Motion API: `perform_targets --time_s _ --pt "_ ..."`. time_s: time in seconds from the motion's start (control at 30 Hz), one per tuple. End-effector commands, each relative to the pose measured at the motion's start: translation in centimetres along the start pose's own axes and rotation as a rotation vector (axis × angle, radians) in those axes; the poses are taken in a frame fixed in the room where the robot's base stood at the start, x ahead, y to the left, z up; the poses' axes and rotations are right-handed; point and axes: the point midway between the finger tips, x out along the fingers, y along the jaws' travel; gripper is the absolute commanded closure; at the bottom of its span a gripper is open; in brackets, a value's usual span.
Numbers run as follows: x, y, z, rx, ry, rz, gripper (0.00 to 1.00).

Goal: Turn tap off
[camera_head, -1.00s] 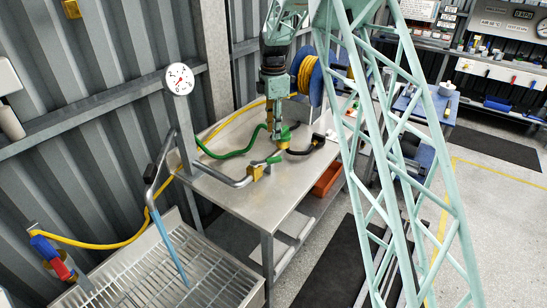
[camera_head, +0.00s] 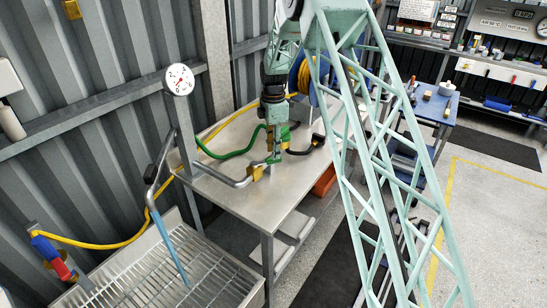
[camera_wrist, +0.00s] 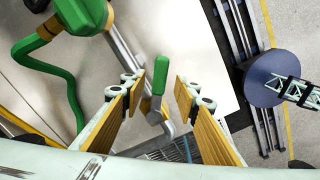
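The tap has a brass body (camera_head: 257,173) on a grey metal pipe (camera_head: 228,179) at the near edge of the steel table. Its green lever handle (camera_wrist: 160,76) stands between my fingers in the wrist view. My gripper (camera_head: 274,151) is at the handle in the head view and partly hides it. In the wrist view my gripper (camera_wrist: 156,100) is open, with a yellow-brown pad on each side of the handle and gaps showing on both sides.
A green fitting with a green hose (camera_head: 232,152) and a black hose (camera_head: 303,148) lies just behind the tap on the steel table (camera_head: 262,208). A gauge post (camera_head: 182,125) stands left. A grated basin (camera_head: 145,285) is in front.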

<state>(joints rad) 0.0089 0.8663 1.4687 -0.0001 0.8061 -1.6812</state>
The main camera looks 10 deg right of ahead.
Motion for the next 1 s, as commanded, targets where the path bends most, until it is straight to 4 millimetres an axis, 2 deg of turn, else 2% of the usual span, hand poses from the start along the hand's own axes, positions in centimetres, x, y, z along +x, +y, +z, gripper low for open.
perform_targets --time_s 0.1,0.3,0.77,1.0 --pt "1.5 -0.1 0.0 0.000 0.000 -0.002 0.72" --pt "3.1 0.0 0.0 0.000 0.000 -0.001 0.72" --pt "3.8 0.0 0.0 0.000 0.000 0.000 0.72" --pt "3.7 0.0 0.0 0.000 0.000 0.000 0.92"
